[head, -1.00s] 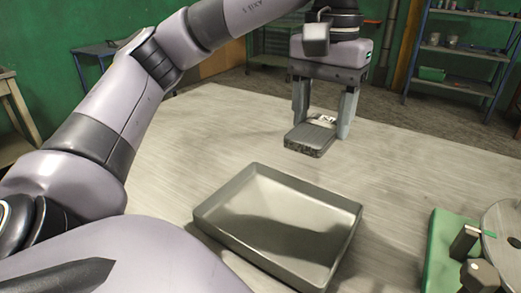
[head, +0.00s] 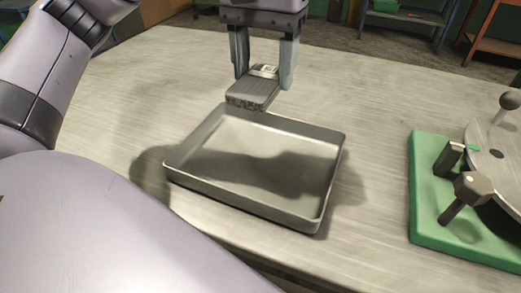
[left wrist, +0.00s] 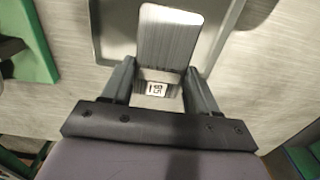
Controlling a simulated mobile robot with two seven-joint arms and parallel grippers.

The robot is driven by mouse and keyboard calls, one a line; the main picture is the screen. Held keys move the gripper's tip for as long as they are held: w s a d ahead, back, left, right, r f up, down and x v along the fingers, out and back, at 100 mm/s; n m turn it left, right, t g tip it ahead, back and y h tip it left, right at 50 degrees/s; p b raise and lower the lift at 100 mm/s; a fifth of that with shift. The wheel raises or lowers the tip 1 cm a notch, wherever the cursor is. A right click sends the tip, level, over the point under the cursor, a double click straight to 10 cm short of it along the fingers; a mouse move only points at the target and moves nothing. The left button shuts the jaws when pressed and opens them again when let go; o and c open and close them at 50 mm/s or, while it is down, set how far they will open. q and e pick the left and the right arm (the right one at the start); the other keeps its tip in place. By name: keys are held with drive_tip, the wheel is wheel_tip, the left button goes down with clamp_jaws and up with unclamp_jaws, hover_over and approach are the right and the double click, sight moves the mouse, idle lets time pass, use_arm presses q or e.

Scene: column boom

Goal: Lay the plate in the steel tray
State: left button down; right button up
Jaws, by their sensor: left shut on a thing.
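The plate (head: 252,92) is a small grey metal block with a white label on top and a rough dark front face. My left gripper (head: 262,82) points down and is shut on it, one finger at each side. It holds the plate above the far rim of the steel tray. The steel tray (head: 190,184) is shallow, rectangular and empty, with a shadow across its floor. In the left wrist view the plate (left wrist: 167,40) shows between the fingers, overlapping the tray (left wrist: 108,38). My right gripper is not in view.
A green base (head: 425,210) with a round metal disc (head: 500,140) and dark knobs stands on the table right of the tray. The table (head: 380,110) is bare between and behind them. Shelving stands in the far background.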

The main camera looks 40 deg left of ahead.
use_arm(q)
drive_tip(key=b, duration=0.3)
hover_over(263, 157)
wheel_tip(263, 157, down, 9)
drive_tip(key=shift+r, duration=0.1)
drive_tip(key=shift+a+f, duration=0.1)
drive_tip(key=shift+f, duration=0.45)
drive_tip(key=shift+f+b, duration=0.3)
drive_tip(key=shift+f, duration=1.85)
drive_tip(key=shift+f, duration=0.2)
drive_tip(key=shift+c, duration=1.4)
unclamp_jaws()
